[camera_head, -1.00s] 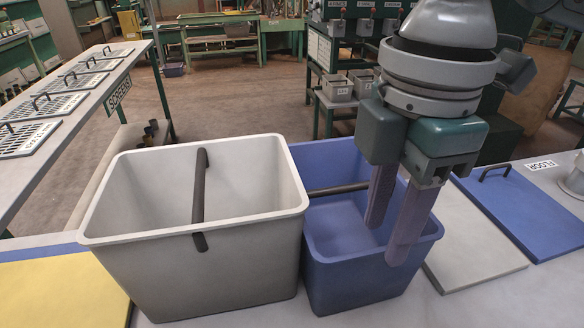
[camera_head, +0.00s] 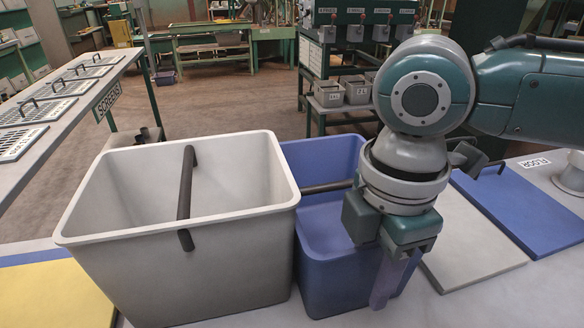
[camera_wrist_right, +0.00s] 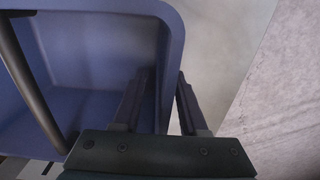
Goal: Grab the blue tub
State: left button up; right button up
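The blue tub (camera_head: 330,285) stands on the worktop just right of a larger pale grey tub, with a dark bar handle (camera_head: 328,187) across its top. My right gripper (camera_head: 382,283) is at its right wall, pointing down. In the right wrist view, the tub (camera_wrist_right: 95,55) fills the left side, and the gripper (camera_wrist_right: 163,73) straddles the rim, one finger inside and one outside. The fingers look apart, with a gap beside the wall. In the head view the outer finger shows in front of the wall; the inner one is hidden. My left gripper is not in view.
The grey tub (camera_head: 190,270) stands close against the blue tub's left side. A yellow panel (camera_head: 50,295) lies at the left. A bench with screens (camera_head: 75,110) stands beyond.

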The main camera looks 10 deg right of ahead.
grip_shut()
jog(key=shift+s, duration=0.1)
dwell(1.2)
